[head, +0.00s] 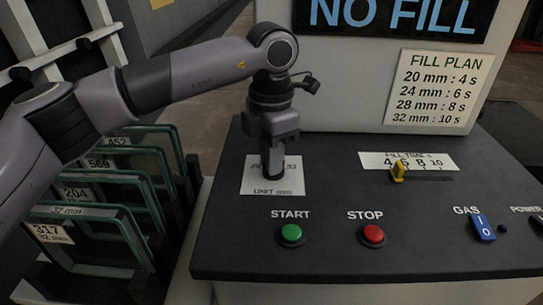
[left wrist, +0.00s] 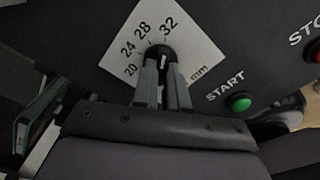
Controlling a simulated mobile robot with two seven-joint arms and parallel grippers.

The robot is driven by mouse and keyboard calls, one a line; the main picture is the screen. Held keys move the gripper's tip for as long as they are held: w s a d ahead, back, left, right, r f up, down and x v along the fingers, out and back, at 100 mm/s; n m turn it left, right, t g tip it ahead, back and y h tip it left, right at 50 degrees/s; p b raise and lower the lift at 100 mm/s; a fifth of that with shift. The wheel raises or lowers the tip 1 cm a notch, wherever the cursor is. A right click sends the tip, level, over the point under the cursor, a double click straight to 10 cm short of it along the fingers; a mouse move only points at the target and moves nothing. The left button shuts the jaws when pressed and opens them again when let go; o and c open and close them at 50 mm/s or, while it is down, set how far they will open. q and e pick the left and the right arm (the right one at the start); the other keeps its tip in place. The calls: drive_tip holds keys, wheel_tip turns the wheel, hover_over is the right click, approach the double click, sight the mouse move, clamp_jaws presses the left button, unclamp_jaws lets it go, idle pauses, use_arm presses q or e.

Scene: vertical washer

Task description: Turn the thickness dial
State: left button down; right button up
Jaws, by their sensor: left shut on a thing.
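The thickness dial (left wrist: 159,52) is a dark round knob on a white card (left wrist: 183,40) marked 20, 24, 28 and 32 mm. My left gripper (left wrist: 163,70) is shut on the dial, its two grey fingers on either side of it. I cannot tell for sure which number the dial points to. In the head view my left gripper (head: 272,165) points straight down over the card (head: 260,188) and hides most of the dial and the middle numbers. My right gripper is in neither view.
The dark panel also has a green START button (head: 291,234), a red STOP button (head: 373,235), a yellow fill-time slider (head: 398,172) and a blue GAS switch (head: 482,228). A fill plan sign (head: 440,90) hangs behind. Framed glass panes (head: 100,222) stand in a rack at left.

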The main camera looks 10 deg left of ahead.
use_arm(q)
drive_tip(key=shift+r, duration=0.1)
idle(0.4)
drive_tip(key=c, duration=1.2)
unclamp_jaws()
drive_tip(key=shift+o, duration=0.2)
drive_tip(key=shift+r, duration=3.55)
